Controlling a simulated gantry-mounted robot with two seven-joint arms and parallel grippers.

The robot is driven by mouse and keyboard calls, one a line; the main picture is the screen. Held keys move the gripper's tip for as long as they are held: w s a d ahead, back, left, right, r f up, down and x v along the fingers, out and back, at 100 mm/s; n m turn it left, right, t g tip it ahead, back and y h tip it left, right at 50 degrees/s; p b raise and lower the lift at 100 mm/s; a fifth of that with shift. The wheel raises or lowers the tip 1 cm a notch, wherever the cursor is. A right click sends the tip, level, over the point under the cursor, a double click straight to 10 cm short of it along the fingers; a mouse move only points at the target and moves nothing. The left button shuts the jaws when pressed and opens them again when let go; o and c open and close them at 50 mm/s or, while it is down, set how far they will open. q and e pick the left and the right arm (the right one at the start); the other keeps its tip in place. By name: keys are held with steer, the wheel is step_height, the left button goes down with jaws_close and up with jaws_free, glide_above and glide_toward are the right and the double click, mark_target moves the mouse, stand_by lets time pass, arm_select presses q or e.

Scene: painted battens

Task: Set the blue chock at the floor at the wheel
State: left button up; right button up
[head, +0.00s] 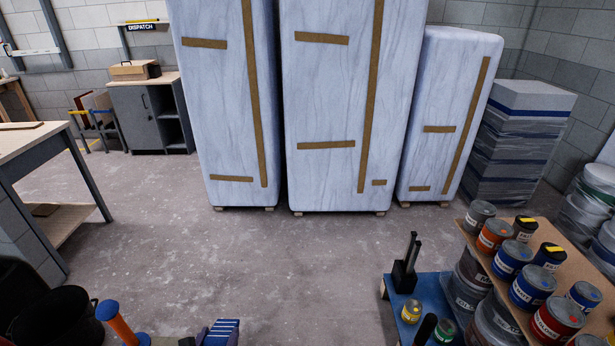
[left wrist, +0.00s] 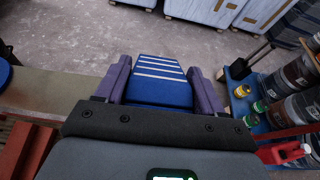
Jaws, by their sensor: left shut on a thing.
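The blue chock (left wrist: 160,88) is a wedge with pale stripes across its sloped face. In the left wrist view it sits between the two purple fingers of my left gripper (left wrist: 161,76), which is shut on it. In the head view the chock (head: 222,330) shows at the bottom edge, with most of my left gripper cut off below the frame. I cannot make out a wheel in either view. The concrete floor (head: 270,260) lies beyond the chock; I cannot tell how high the chock is above it. My right gripper is not in view.
A blue platform (head: 432,292) carrying cans stands at the right, beside a board of paint tins (head: 490,262). A black bucket (head: 55,312) and an orange post with a blue cap (head: 118,325) are lower left. Tall wrapped stacks (head: 330,110) stand behind. The middle floor is clear.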

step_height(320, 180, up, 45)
steer(key=p, duration=4.2)
steer(key=shift+p, duration=0.35)
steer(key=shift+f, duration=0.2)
